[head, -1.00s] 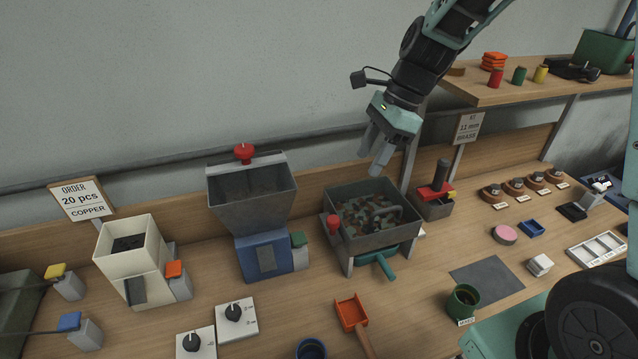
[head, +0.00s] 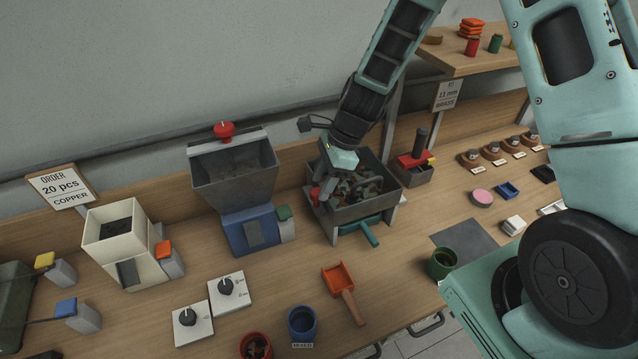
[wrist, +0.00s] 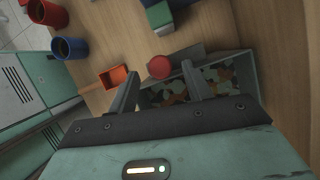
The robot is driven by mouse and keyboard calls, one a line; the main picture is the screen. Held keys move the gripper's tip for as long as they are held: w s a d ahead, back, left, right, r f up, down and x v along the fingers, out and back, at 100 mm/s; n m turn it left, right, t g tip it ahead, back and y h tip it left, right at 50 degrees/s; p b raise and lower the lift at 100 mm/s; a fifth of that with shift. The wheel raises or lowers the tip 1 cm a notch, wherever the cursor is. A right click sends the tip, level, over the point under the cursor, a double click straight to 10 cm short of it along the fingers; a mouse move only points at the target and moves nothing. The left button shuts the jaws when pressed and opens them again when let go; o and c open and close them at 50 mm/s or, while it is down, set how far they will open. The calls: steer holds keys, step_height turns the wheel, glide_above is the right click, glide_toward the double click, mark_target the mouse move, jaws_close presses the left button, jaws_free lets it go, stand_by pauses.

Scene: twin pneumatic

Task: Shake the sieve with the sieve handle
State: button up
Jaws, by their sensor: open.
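The sieve (head: 372,208) is a grey box on legs, holding many mixed copper-coloured and greenish pieces; it also shows in the wrist view (wrist: 245,72). A red knob (head: 315,194) sits on its left side, and a teal handle (head: 368,236) sticks out below its front. My gripper (head: 325,192) is open at the sieve's left side, close to the red knob. In the wrist view the red knob (wrist: 160,67) lies just beyond and between my spread fingertips (wrist: 160,78). I cannot tell whether a finger touches it. My fingers hide part of the sieve.
A grey hopper (head: 236,178) on a blue base stands left of the sieve. A small grey box with a black post (head: 418,160) is close on the right. An orange scoop (head: 340,281) and a blue cup (head: 302,324) lie in front. Bench space before the sieve is partly clear.

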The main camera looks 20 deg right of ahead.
steer(key=shift+x, duration=1.1)
